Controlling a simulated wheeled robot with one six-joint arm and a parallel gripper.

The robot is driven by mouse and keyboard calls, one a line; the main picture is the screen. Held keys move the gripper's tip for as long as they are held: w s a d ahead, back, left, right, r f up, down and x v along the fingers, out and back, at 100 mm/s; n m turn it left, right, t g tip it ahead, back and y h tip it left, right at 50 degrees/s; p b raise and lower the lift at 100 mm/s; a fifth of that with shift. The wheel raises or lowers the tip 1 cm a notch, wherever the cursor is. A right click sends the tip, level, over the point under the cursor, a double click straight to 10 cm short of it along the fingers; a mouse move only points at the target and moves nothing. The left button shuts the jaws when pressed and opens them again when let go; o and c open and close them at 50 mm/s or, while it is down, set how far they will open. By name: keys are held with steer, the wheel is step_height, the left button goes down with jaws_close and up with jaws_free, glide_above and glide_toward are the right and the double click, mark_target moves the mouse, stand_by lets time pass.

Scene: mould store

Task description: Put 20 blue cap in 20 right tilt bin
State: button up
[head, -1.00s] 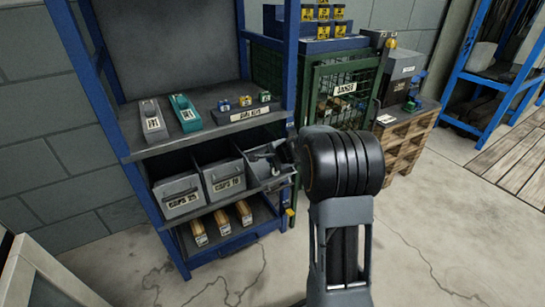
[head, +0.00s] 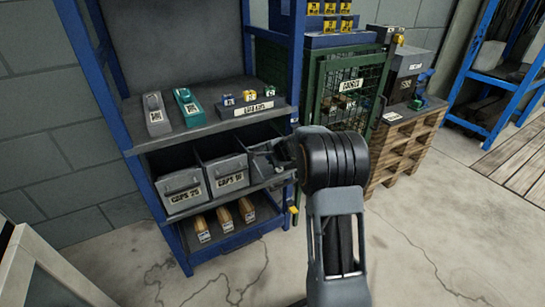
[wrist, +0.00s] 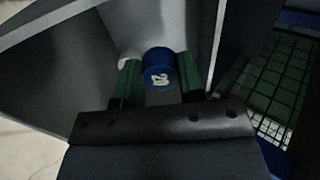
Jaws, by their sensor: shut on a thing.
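The blue cap (wrist: 158,64) with a white number, which looks like 20, sits between the green fingers of my gripper (wrist: 160,72) in the wrist view. The fingers are shut on it. Grey walls of the right tilt bin (wrist: 208,35) rise around the cap and fingertips. A white rounded thing (wrist: 130,55) shows beside the left finger; I cannot tell what it is. In the head view the right tilt bin (head: 263,166) stands tilted open on the middle shelf. My arm hides much of it, and the cap is not visible there.
Two labelled grey bins (head: 181,188) (head: 226,174) stand left of it. Above, the top shelf (head: 205,130) holds a grey tool, a teal tool and small blocks. A green mesh cage (head: 342,90) and a pallet (head: 403,150) stand to the right. The floor in front is clear.

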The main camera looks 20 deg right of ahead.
steer(key=shift+b+x, duration=0.35)
steer(key=shift+x, duration=1.8)
steer(key=shift+w+f, duration=0.1)
steer(key=a+v, duration=0.1)
steer(key=v, duration=0.8)
steer(key=shift+s+d+r+p, duration=0.3)
steer(key=shift+d+r+p, duration=0.05)
steer(key=shift+d, duration=0.15)
stand_by(0.4)
steer(key=shift+r+p, duration=0.15)
steer(key=shift+p, duration=0.9)
